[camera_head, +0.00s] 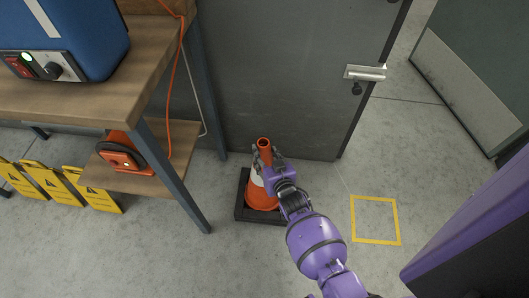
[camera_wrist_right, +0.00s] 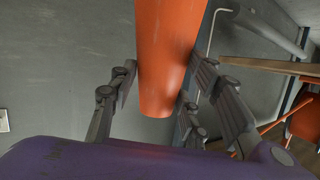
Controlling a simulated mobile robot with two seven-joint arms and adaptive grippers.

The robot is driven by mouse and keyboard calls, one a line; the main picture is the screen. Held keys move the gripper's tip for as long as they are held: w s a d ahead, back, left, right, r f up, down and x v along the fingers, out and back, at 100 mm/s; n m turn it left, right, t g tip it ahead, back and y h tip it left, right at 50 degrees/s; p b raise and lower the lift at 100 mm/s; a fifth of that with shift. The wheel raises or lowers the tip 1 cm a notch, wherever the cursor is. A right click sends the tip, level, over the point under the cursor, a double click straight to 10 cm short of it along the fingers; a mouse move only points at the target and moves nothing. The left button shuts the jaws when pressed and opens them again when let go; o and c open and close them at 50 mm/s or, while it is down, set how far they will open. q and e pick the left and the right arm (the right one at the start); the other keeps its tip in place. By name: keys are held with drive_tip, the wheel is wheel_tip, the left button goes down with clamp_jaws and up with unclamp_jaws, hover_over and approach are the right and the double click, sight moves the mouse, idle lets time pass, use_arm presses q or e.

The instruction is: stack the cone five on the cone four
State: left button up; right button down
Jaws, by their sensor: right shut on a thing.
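An orange cone (camera_head: 264,196) with a white band stands upright on a square black base (camera_head: 244,213) on the floor, in front of the grey door. I cannot tell whether this is one cone or several nested, nor which number it is. My right gripper (camera_head: 266,161) is shut on the upper part of the cone, just below its open top. In the right wrist view the orange cone top (camera_wrist_right: 168,55) lies between the fingers of the gripper (camera_wrist_right: 160,88). My left gripper is not in view.
A wooden workbench (camera_head: 120,85) with a blue box (camera_head: 85,35) stands at the left, an orange hose reel (camera_head: 123,152) on its lower shelf. Yellow signs (camera_head: 45,180) stand on the floor. A yellow floor square (camera_head: 375,241) at right is empty. A grey door (camera_head: 285,80) is behind.

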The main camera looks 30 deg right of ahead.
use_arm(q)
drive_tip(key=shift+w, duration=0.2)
use_arm(e)
drive_tip(key=shift+w+r, duration=0.15)
drive_tip(key=shift+w, duration=0.05)
drive_tip(key=c, duration=0.9)
unclamp_jaws()
drive_tip(key=shift+s+f, duration=0.25)
drive_tip(key=shift+f, duration=0.15)
drive_tip(key=shift+s, duration=0.1)
drive_tip(key=v, duration=1.1)
drive_tip(key=shift+s+r, duration=0.3)
drive_tip(key=shift+r, duration=0.05)
